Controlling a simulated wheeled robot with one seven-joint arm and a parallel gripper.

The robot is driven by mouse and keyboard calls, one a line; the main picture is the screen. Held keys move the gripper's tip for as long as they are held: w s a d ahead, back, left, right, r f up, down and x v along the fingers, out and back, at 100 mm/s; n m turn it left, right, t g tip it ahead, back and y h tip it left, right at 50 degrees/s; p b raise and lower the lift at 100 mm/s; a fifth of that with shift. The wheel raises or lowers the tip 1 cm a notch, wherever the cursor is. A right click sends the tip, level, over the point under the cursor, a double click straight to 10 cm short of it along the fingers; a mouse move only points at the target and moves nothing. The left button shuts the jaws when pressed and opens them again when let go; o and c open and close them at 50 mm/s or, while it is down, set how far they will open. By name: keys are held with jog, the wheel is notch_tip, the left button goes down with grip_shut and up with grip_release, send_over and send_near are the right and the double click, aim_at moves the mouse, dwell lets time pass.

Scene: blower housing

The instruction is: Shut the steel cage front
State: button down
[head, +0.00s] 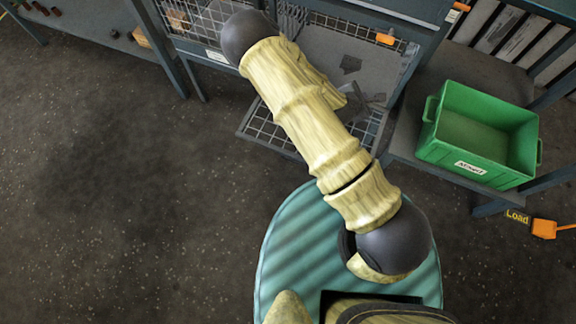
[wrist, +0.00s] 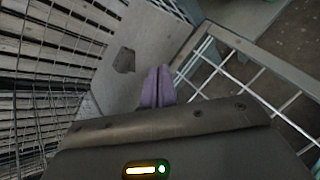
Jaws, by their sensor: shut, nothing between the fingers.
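The steel cage front (head: 262,127) is a framed wire-mesh panel. It stands open, sticking out low from the cage, partly hidden behind my arm in the head view. In the wrist view its grey frame and mesh (wrist: 262,75) run down the right side, close beside my gripper. My gripper (wrist: 158,88) shows as purple fingers, shut and empty, pointing towards a grey plate inside the cage. I cannot tell whether the fingers touch anything. In the head view the gripper is mostly hidden by my arm. The cage's mesh wall (wrist: 40,75) fills the left of the wrist view.
A green crate (head: 480,135) stands on a bench to the right of the cage. An orange tag (head: 384,38) sits on the cage's upper edge. The dark floor at left is clear.

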jog(key=shift+s+m+g, duration=0.5)
jog(key=shift+s+m, duration=0.2)
jog(key=shift+m, duration=0.4)
jog(key=m, duration=0.1)
jog(key=s+m+g+b, duration=0.1)
jog(key=shift+s+a+m+y, duration=0.2)
jog(key=shift+m+y, duration=0.1)
jog(key=shift+m, duration=0.1)
jog(key=s+m, duration=0.1)
jog(key=r+m+g+y+b, duration=0.1)
jog(key=m, duration=0.1)
jog(key=s+a+r+m+g+b, duration=0.1)
jog(key=m, duration=0.1)
jog(key=shift+s+y, duration=0.35)
jog(key=shift+y, duration=0.05)
jog(key=s+r+m+g+y+b, duration=0.2)
jog(key=s+r+m+y+b, duration=0.1)
jog(key=s+r+m, duration=0.8)
notch_tip(320, 180, up, 3)
jog(key=shift+s+a+f+m+b, duration=0.15)
jog(key=shift+s+a+m+b, duration=0.25)
jog(key=shift+m+b, duration=0.55)
jog(key=shift+a, duration=0.1)
